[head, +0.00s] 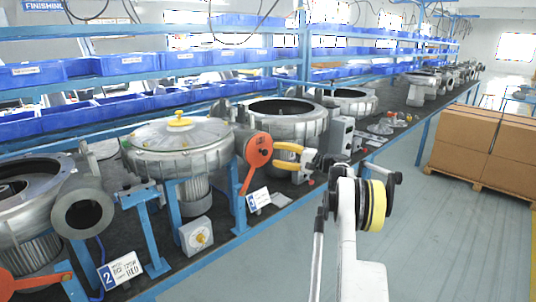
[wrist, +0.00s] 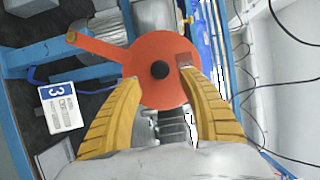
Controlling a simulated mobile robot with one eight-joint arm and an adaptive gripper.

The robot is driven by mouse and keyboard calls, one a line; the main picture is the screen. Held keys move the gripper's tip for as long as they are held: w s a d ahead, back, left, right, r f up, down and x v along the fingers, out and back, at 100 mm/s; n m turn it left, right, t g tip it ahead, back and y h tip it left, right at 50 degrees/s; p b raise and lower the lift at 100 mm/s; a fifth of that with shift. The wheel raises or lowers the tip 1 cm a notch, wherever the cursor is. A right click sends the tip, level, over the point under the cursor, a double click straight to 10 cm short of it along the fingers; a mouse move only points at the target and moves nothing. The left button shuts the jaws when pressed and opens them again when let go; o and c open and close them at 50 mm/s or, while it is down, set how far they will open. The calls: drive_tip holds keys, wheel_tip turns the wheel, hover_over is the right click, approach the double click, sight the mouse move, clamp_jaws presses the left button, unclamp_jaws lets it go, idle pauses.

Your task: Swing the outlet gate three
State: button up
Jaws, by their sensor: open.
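Outlet gate three is an orange round disc with a dark centre knob and a straight orange handle. In the head view the gate (head: 259,149) stands at the blower's outlet, its handle (head: 247,182) pointing down. In the wrist view the disc (wrist: 158,92) fills the middle, and its handle (wrist: 95,45) reaches to the upper left. My gripper (head: 276,156) has yellow fingers, open and empty, just right of the disc. In the wrist view my gripper (wrist: 159,80) has its fingertips overlapping the disc's two sides; contact cannot be told. The handle lies outside the fingers.
A number 3 plate (head: 259,199) stands below the gate; it also shows in the wrist view (wrist: 61,107). Another orange gate (head: 30,284) and a number 2 plate (head: 121,270) are at lower left. Blowers line the bench. The aisle is clear before the cardboard boxes (head: 478,142).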

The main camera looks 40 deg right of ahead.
drive_tip(key=v, duration=0.7)
drive_tip(key=shift+s+d, duration=0.15)
drive_tip(key=shift+s, duration=0.1)
drive_tip(key=w+a+r+n+g, duration=0.1)
drive_tip(key=w+a+r+g, duration=0.15)
drive_tip(key=a, duration=0.85)
drive_tip(key=w+a+r+n+g, duration=0.1)
drive_tip(key=w+a+r+g, duration=0.15)
drive_tip(key=a, duration=0.85)
drive_tip(key=s+a+r+n+g+h, duration=0.1)
drive_tip(key=s+a+n, duration=0.1)
drive_tip(key=a, duration=0.6)
drive_tip(key=s+a+r+n+g+h, duration=0.1)
drive_tip(key=s+a+g, duration=0.15)
drive_tip(key=a, duration=0.55)
drive_tip(key=s+a+f+n+g+h, duration=0.1)
drive_tip(key=s+a+f+n+h, duration=0.25)
drive_tip(key=s+a, duration=1.05)
drive_tip(key=s+a+f+n+h, duration=0.1)
drive_tip(key=s+f+n, duration=0.1)
drive_tip(key=s, duration=0.5)
drive_tip(key=s+a+f+n+h, duration=0.1)
drive_tip(key=s+f+n, duration=0.1)
drive_tip(key=s+f, duration=0.3)
drive_tip(key=s, duration=0.3)
drive_tip(key=shift+a+n, duration=0.35)
